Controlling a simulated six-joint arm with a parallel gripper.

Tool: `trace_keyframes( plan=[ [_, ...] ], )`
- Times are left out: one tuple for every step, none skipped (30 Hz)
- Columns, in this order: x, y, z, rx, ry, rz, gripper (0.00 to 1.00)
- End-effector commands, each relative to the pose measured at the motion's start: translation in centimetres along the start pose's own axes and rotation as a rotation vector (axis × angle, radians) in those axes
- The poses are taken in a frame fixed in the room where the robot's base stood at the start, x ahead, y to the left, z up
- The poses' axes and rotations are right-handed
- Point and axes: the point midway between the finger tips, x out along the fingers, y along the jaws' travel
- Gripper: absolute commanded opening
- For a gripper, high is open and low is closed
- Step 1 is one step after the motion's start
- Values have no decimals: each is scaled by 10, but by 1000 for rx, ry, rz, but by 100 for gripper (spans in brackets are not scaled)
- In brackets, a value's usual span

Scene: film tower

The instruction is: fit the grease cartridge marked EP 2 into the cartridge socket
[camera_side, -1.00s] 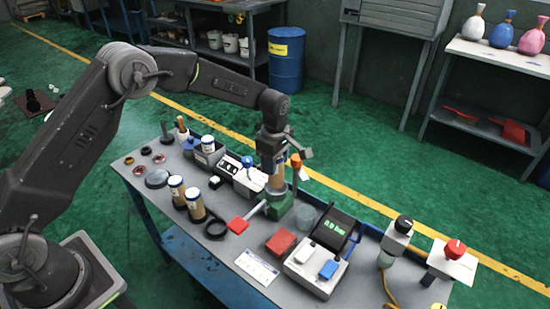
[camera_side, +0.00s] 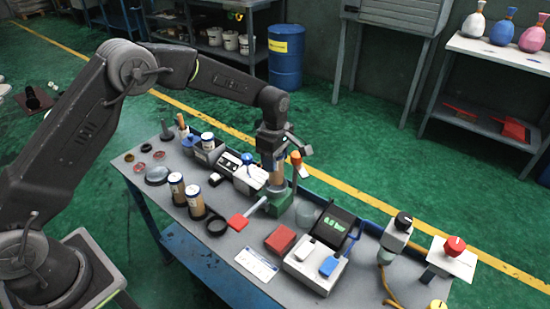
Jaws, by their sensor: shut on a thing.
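My gripper (camera_side: 272,158) is shut on a tan grease cartridge (camera_side: 276,179), which is upright. The cartridge's lower end is at the green cartridge socket (camera_side: 282,203) near the middle of the bench. I cannot tell how deep it sits in the socket. Its marking is not legible, and its upper part is hidden by my gripper. A red-ended lever (camera_side: 238,222) reaches out from the socket's left side.
Two tan cartridges (camera_side: 177,189) (camera_side: 195,203) stand to the left, near a black ring (camera_side: 217,226). A red block (camera_side: 280,239), a white switch box (camera_side: 314,263) and a dark display (camera_side: 335,226) stand to the right.

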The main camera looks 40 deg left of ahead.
Motion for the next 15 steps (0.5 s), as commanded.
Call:
trace_keyframes(
  plan=[
    [0, 0, 0, 0, 0, 1, 21],
    [0, 0, 0, 0, 0, 1, 21],
    [0, 0, 0, 0, 0, 1, 21],
    [0, 0, 0, 0, 0, 1, 21],
    [0, 0, 0, 0, 0, 1, 21],
    [1, 0, 0, 0, 0, 0, 21],
    [1, 0, 0, 0, 0, 0, 21],
    [2, 0, 0, 0, 0, 0, 21],
    [3, 0, 0, 0, 0, 0, 21],
    [4, 0, 0, 0, 0, 0, 21],
    [4, 0, 0, 0, 0, -1, 21],
    [6, 0, 0, 0, 0, -1, 21],
    [6, 0, 0, 0, 0, -1, 21],
    [7, 0, 0, 0, 0, -1, 21],
    [8, 0, 0, 0, 0, -1, 21]
  ],
)
